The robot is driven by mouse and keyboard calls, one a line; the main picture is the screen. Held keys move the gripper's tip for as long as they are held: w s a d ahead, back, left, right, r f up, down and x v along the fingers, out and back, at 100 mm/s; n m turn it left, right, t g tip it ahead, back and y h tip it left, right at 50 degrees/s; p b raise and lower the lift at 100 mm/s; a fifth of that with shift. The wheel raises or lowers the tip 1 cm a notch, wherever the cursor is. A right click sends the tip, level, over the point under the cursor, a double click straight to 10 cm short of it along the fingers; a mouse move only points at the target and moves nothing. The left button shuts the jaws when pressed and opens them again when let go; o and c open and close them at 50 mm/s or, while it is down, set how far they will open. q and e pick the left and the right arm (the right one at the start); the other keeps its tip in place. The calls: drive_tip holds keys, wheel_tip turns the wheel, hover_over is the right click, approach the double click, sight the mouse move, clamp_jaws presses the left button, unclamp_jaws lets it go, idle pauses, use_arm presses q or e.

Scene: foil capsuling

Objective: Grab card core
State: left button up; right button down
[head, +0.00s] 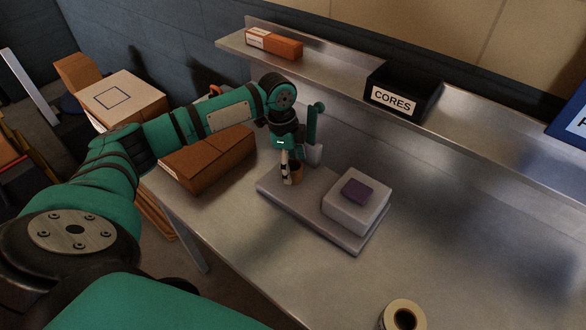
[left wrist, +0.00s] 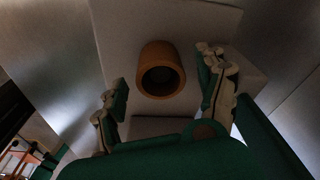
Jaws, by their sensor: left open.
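The card core (head: 297,171), a short brown tube, stands upright on the left part of a grey base plate (head: 292,206). In the left wrist view the core (left wrist: 161,70) shows its dark open end between the spread fingers, with gaps on both sides. My left gripper (head: 287,179) points down at the core and partly hides it in the head view. The left gripper (left wrist: 163,85) is open and holds nothing. Whether its fingers reach down around the core I cannot tell. My right gripper is not in view.
A white block (head: 357,213) with a purple pad (head: 358,190) sits on the plate's right part. A black CORES bin (head: 403,93) is on the shelf. A tape roll (head: 403,316) lies in front. The table's right side is clear.

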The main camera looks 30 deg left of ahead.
use_arm(q)
drive_tip(key=shift+d+f, duration=0.1)
drive_tip(key=shift+f, duration=1.2)
drive_tip(key=c, duration=0.9)
drive_tip(key=shift+c, duration=0.2)
